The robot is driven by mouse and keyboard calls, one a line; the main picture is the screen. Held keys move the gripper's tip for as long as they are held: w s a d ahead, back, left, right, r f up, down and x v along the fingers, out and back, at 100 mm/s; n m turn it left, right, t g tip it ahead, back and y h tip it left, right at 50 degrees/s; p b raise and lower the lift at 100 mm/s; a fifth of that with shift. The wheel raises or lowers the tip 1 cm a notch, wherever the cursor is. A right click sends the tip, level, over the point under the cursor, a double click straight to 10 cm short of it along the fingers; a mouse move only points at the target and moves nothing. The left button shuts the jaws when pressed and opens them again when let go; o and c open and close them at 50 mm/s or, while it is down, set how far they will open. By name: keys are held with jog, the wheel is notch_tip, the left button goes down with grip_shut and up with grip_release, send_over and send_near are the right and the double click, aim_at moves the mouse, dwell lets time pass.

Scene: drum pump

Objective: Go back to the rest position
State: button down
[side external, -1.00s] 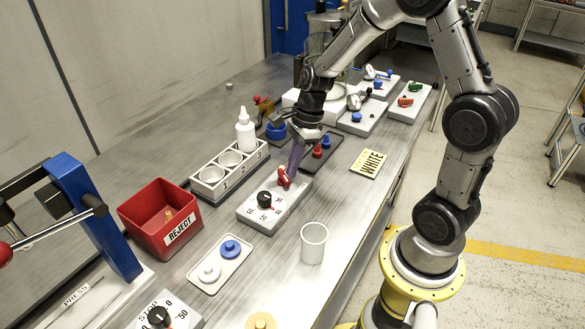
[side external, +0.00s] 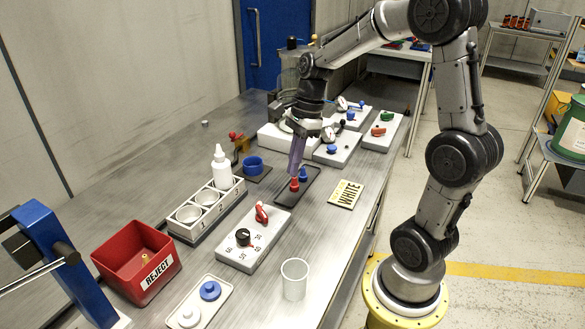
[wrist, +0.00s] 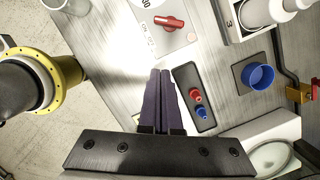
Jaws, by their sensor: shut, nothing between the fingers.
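My gripper (side external: 296,172) hangs over the workbench in the side external view, its fingers pointing down. In the wrist view the two dark fingers (wrist: 162,75) lie together with nothing between them. In the side external view the fingertips appear close to a red peg (side external: 295,185) on a dark tray (side external: 285,197). In the wrist view the fingers are beside that tray (wrist: 183,79), and the red peg (wrist: 195,96) and a blue peg (wrist: 200,113) show clear of them.
A grey panel with a red switch (side external: 262,214) and black dial stands in front. A clear cup (side external: 294,279), red REJECT bin (side external: 137,268), three-hole rack with a white bottle (side external: 222,170) and WHITE card (side external: 345,194) are around. White panels with knobs stand behind.

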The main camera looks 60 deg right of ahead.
jog(key=s+a+r+n+t+h, duration=0.1)
jog(key=s+a+r+n+t, duration=0.1)
jog(key=s+a+r+n, duration=0.45)
jog(key=s+a+n+t, duration=0.1)
jog(key=s+n, duration=0.3)
jog(key=n, duration=0.4)
jog(key=s+a+n+t+h, duration=0.1)
jog(key=s+a+n, duration=0.1)
jog(key=n, duration=0.7)
jog(key=shift+s+a+r, duration=0.2)
jog(key=shift+s+a, duration=0.2)
jog(key=shift+s, duration=0.45)
jog(key=shift+n, duration=0.25)
